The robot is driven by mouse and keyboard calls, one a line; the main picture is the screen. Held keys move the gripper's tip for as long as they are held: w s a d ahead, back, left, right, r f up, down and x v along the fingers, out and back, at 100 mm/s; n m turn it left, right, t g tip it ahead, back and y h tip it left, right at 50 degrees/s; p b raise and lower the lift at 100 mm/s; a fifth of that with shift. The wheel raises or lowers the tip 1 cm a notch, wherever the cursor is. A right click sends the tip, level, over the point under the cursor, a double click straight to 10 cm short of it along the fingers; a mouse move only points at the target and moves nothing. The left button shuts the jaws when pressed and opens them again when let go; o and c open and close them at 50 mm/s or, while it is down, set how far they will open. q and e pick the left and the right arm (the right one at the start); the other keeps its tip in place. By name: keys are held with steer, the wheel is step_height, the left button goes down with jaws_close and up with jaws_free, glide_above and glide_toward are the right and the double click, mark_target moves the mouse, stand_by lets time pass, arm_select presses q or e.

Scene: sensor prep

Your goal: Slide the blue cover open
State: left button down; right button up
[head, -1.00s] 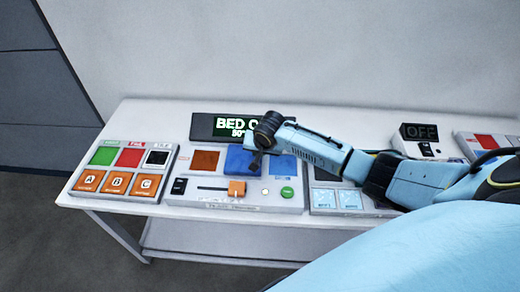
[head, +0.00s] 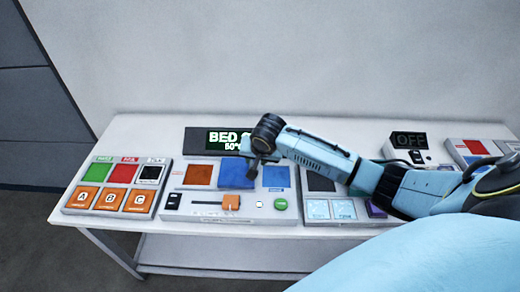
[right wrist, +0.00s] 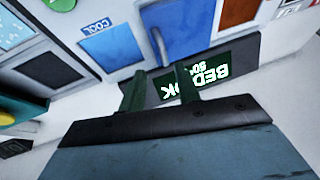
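The blue cover (head: 236,175) is a flat blue panel on the white console, between an orange-brown square and another blue square. It also shows at the top of the right wrist view (right wrist: 188,28), with a pale upright handle (right wrist: 160,46) at its edge. My right gripper (head: 254,171) is over the right part of the cover and hides some of it. In the right wrist view its two fingers (right wrist: 163,82) are apart, with nothing visible between them. Whether they touch the cover or handle, I cannot tell. My left gripper is out of view.
A display reading "BED" (head: 228,138) stands behind the cover. An orange slider knob (head: 230,202) and a green button (head: 281,204) are in front. A panel with A, B and C buttons (head: 112,199) lies left. Another panel (head: 330,210) lies right, under my arm.

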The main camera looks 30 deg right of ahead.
steer(key=v, duration=0.7)
steer(key=shift+s+r, duration=0.1)
steer(key=s+a+f+n+y, duration=0.1)
steer(key=s+a+f+n, duration=0.1)
steer(key=s+a+n, duration=0.3)
steer(key=s+a+f+n+y, duration=0.1)
steer(key=s+a+f, duration=0.25)
steer(key=s, duration=0.35)
steer(key=s+r+n+g, duration=0.1)
steer(key=s+n, duration=0.2)
steer(key=s, duration=1.1)
step_height(320, 180, down, 31)
steer(key=s+g+b, duration=0.2)
steer(key=b, duration=0.4)
steer(key=s+d+f+b, duration=0.1)
steer(key=s+f+b, duration=0.1)
steer(key=s+f, duration=0.6)
steer(key=s+d+f+n+g+h+b, duration=0.1)
steer(key=s+d+f+b, duration=0.1)
steer(key=s+f, duration=0.6)
step_height(320, 180, down, 4)
steer(key=shift+r+b, duration=0.1)
steer(key=shift+b, duration=0.45)
